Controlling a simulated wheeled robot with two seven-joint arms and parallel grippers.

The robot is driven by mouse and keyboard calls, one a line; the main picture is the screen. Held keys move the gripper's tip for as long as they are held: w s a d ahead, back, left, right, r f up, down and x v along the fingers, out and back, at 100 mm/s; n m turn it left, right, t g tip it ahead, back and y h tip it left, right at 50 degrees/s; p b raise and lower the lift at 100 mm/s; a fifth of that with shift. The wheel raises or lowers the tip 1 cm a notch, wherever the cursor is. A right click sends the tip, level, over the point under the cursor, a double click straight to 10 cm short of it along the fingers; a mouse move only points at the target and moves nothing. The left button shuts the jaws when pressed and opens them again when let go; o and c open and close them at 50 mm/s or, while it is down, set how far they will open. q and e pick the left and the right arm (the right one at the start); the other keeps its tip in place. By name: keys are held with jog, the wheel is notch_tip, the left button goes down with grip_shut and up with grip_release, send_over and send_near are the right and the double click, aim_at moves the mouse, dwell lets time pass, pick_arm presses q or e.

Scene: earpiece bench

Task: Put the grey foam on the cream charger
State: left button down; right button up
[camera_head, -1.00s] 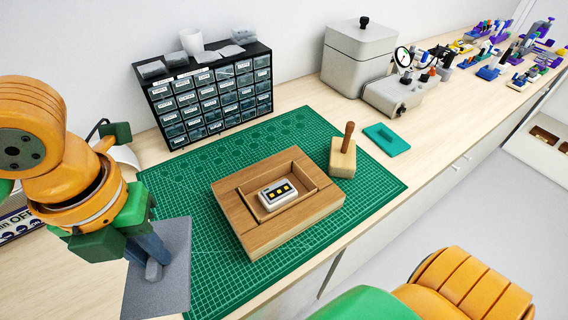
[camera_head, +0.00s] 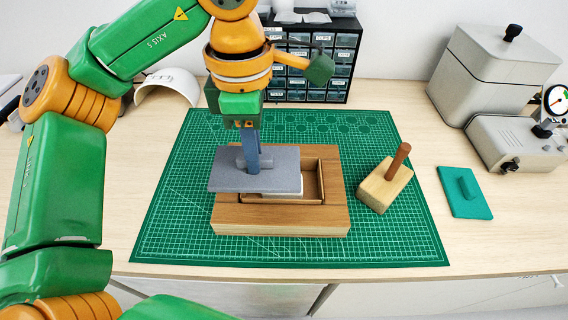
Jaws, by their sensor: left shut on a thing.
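The grey foam (camera_head: 282,180) is a flat slab with a small raised grip on top. My left gripper (camera_head: 252,168) is shut on that grip and holds the foam level over the wooden block (camera_head: 281,222). The foam covers the left part of the block's recess (camera_head: 312,186). The cream charger is mostly hidden under the foam; a pale sliver (camera_head: 285,194) shows just below the foam's front edge. I cannot tell whether the foam touches it. My right gripper is not in view.
The block lies on a green cutting mat (camera_head: 400,235). A wooden stamp with an upright handle (camera_head: 386,184) stands right of it. A teal pad (camera_head: 465,192) and a grey machine (camera_head: 515,142) lie further right. A drawer cabinet (camera_head: 345,60) stands behind.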

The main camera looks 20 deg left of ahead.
aim_at(281, 152)
pick_arm(q)
jog(key=w+f, duration=0.1)
jog(key=w+d+f, duration=0.1)
jog(key=w+f, duration=0.1)
jog(key=w+d+f+p, duration=0.1)
jog(key=w+f, duration=0.1)
jog(key=shift+d, duration=0.25)
jog(key=f, duration=0.4)
jog(key=shift+w+a+p, duration=0.1)
jog(key=shift+w+p, duration=0.25)
jog(key=shift+w, duration=0.05)
jog(key=shift+f, duration=0.25)
jog(key=shift+w, duration=0.1)
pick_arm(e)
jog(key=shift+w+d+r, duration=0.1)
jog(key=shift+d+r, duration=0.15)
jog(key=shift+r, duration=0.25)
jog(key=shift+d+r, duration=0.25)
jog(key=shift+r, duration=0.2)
pick_arm(q)
jog(key=shift+f+b, duration=0.25)
jog(key=shift+b, duration=0.1)
jog(key=c, duration=0.8)
grip_release()
jog(key=shift+r, duration=0.15)
jog(key=shift+c, duration=0.2)
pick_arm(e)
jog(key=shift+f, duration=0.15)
pick_arm(q)
jog(key=shift+r, duration=0.1)
